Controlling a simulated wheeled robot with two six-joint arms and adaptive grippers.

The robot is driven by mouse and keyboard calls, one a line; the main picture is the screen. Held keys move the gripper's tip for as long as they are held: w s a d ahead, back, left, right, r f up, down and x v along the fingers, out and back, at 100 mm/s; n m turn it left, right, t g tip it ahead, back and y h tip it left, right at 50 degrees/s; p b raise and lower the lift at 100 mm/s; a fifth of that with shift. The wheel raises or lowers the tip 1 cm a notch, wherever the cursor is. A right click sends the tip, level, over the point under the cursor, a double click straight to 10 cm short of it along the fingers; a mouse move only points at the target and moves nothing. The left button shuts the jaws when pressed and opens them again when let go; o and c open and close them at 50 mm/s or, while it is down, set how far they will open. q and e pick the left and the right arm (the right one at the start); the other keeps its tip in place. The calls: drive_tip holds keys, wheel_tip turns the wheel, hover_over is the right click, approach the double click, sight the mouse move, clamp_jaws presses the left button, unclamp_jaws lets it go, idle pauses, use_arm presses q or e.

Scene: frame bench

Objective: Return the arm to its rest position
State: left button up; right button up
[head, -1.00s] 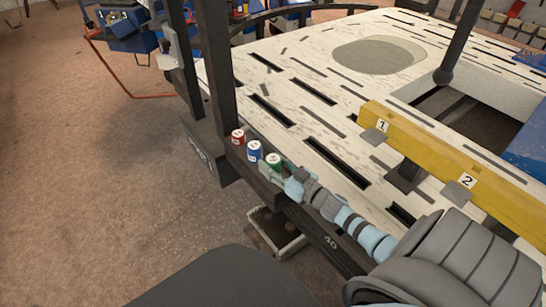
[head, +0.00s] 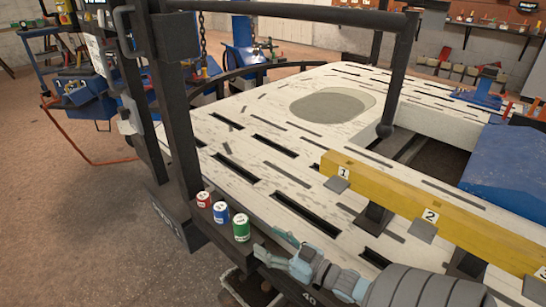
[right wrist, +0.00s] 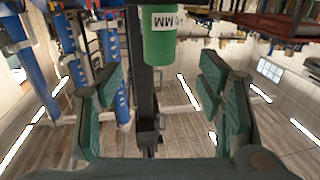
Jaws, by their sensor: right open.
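My right gripper (head: 272,245) is open and empty at the near edge of the bench, just right of the green can (head: 241,228). In the right wrist view its two teal fingers (right wrist: 165,90) stand wide apart. The green can (right wrist: 160,35) shows upside down there, beyond the fingertips and clear of them. In the head view a red can (head: 204,199), a blue can (head: 221,212) and the green can stand upright in a row on a dark ledge. My right arm reaches in from the lower right. My left gripper is out of view.
A dark post (head: 175,110) rises left of the cans. A yellow beam (head: 440,215) with numbered tags crosses the slotted white bench top (head: 240,130). A dark overhead bar (head: 300,15) runs above. A blue cover (head: 500,165) lies at the right. Open floor (head: 80,230) lies to the left.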

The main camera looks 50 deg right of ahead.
drive_tip(key=shift+s, duration=0.55)
